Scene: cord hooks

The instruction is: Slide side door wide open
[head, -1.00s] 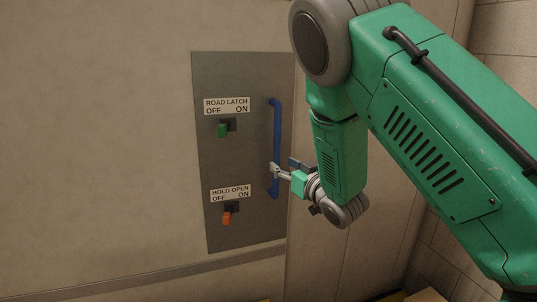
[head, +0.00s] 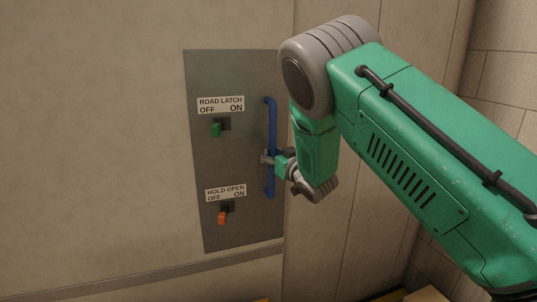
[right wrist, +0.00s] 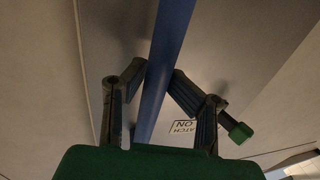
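The grey-beige side door (head: 90,150) fills the left of the head view. It carries a dark metal panel (head: 240,165) with an upright blue bar handle (head: 272,125). My right gripper (head: 268,158) is at the handle's middle. In the right wrist view its fingers (right wrist: 160,70) lie one on each side of the blue bar (right wrist: 168,40), tips against it. A green switch (head: 215,130) sits under the ROAD LATCH label, and an orange switch (head: 222,218) under HOLD OPEN; both levers lean toward the OFF side. My left gripper is not in view.
A vertical seam runs just right of the panel, with a plain wall panel (head: 350,235) beyond it. A tiled wall (head: 500,90) stands at the far right. A horizontal rail (head: 130,280) crosses the door low down. Yellowish objects (head: 425,285) show at the bottom.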

